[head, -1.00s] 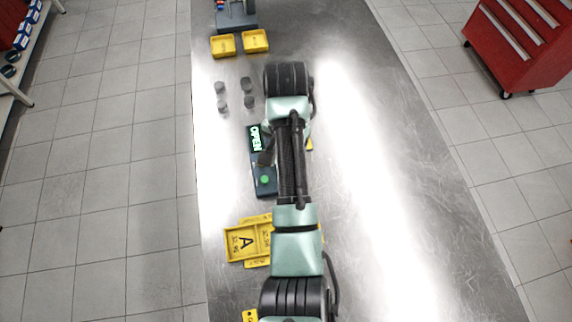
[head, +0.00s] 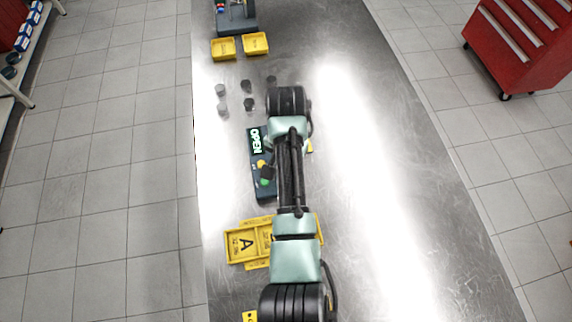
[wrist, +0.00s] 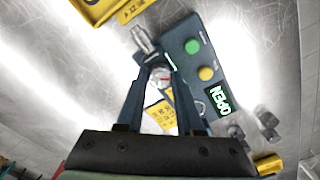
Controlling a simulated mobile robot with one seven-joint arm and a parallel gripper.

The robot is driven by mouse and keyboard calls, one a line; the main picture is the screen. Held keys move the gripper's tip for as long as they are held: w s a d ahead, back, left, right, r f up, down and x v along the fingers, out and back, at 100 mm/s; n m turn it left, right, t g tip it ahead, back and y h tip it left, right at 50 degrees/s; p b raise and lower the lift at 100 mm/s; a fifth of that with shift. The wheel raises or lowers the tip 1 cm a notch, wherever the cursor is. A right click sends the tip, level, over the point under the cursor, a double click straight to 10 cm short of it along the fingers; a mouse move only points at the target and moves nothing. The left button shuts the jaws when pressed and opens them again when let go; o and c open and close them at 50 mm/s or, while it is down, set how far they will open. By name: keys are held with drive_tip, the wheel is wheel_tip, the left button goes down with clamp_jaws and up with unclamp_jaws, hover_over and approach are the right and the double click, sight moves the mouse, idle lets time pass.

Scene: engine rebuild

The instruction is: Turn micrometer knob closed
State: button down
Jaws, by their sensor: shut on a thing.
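The micrometer station (head: 262,190) is a dark blue-grey block on the table, partly under my arm in the head view. Its display (head: 255,140) reads OPEN in green. It also shows in the wrist view (wrist: 180,30), with a green button (wrist: 192,46), a yellow button (wrist: 206,73) and the lit display (wrist: 218,102). The silver micrometer knob (wrist: 143,40) sticks out beside the block. My gripper (wrist: 160,62) has its fingers closed in around the knob's near part. The exact contact is hard to see. A small round white part with a red mark shows between the fingers.
A yellow tray marked A (head: 241,243) lies nearer me. Several grey cylinders (head: 247,87) stand beyond the station. Two small yellow trays (head: 223,48) are at the far end. The table's right side is clear.

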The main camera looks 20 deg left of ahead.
idle(0.4)
drive_tip(key=shift+r+n+p, duration=0.1)
drive_tip(key=shift+n+p, duration=0.5)
drive_tip(key=shift+n, duration=0.5)
drive_tip(key=n+p, duration=0.1)
drive_tip(key=n, duration=0.2)
drive_tip(key=n+p, duration=0.2)
drive_tip(key=n, duration=0.4)
drive_tip(key=shift+n, duration=0.4)
drive_tip(key=n+p, duration=0.1)
drive_tip(key=n, duration=1)
drive_tip(key=shift+w+n, duration=0.1)
drive_tip(key=shift+n, duration=0.3)
drive_tip(key=c, duration=0.5)
unclamp_jaws()
drive_tip(key=shift+c, duration=0.2)
